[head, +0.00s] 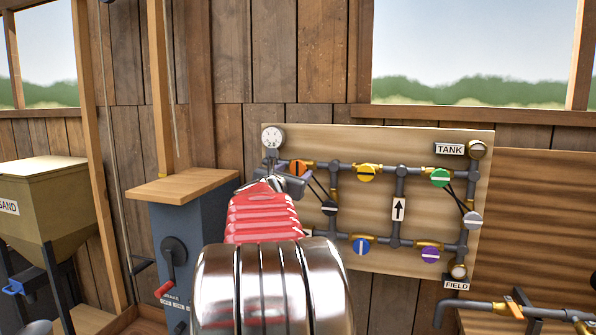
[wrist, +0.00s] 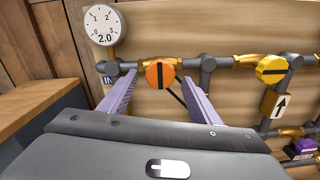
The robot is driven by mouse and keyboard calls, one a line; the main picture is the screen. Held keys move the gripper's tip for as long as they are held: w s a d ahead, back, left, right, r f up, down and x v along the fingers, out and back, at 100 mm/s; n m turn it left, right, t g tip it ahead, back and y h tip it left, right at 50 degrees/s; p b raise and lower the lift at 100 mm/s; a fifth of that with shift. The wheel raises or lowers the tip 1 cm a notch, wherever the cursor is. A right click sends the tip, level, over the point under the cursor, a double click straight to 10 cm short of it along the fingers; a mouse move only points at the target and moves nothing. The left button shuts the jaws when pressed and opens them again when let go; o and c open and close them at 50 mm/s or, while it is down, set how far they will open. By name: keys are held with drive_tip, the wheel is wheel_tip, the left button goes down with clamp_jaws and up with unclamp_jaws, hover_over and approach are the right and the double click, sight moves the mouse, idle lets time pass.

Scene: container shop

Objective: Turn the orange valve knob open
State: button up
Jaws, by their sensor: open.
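The orange valve knob (wrist: 160,75) sits on the upper pipe of the panel, just right of the gauge, in the wrist view. Its black bar looks upright, across the pipe. It also shows in the head view (head: 297,168), partly covered by my gripper. My gripper (wrist: 157,88) is open and empty, with one purple-grey finger on each side of the knob. Gaps show between knob and fingers; I cannot tell how far the fingertips are from the panel. In the head view my gripper (head: 289,178) is at the panel's upper left, mostly behind my red wrist.
A gauge (wrist: 103,24) marked 2.0 stands left of the knob. A yellow knob (wrist: 271,69) sits to the right, its bar along the pipe. Green (head: 440,177), blue (head: 361,246) and purple (head: 430,255) knobs share the panel. A wooden-topped cabinet (head: 182,187) stands left.

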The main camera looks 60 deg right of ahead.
sight(297, 170)
drive_tip(key=shift+w+d, duration=0.2)
drive_tip(key=shift+d, duration=0.95)
drive_tip(key=shift+w+d, duration=0.15)
drive_tip(key=shift+d, duration=0.95)
drive_tip(key=shift+c, duration=0.5)
drive_tip(key=c, duration=1)
